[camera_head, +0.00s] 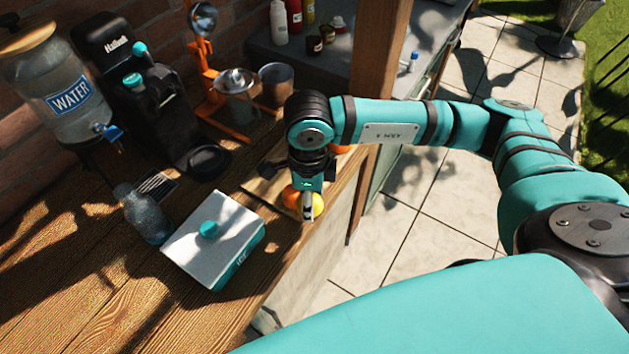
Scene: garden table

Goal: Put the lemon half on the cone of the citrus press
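The orange citrus press (207,78) stands at the back of the wooden counter against the brick wall, its lever raised. A metal bowl sits in it, with what looks like the cone (236,80) on top. My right gripper (307,208) points down near the counter's right edge, at a cutting board. A yellow fruit piece (318,205), probably the lemon half, shows right at its fingers, with an orange fruit (290,197) beside it. The fingers overlap the fruit, so whether they are shut on it is unclear. My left gripper is not in view.
A white-lidded ice box (213,240) and a bluish glass bottle (144,214) stand in front of a black machine (145,95) and a water dispenser (55,85). A metal cup (276,82) is right of the press. The counter's front left is clear.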

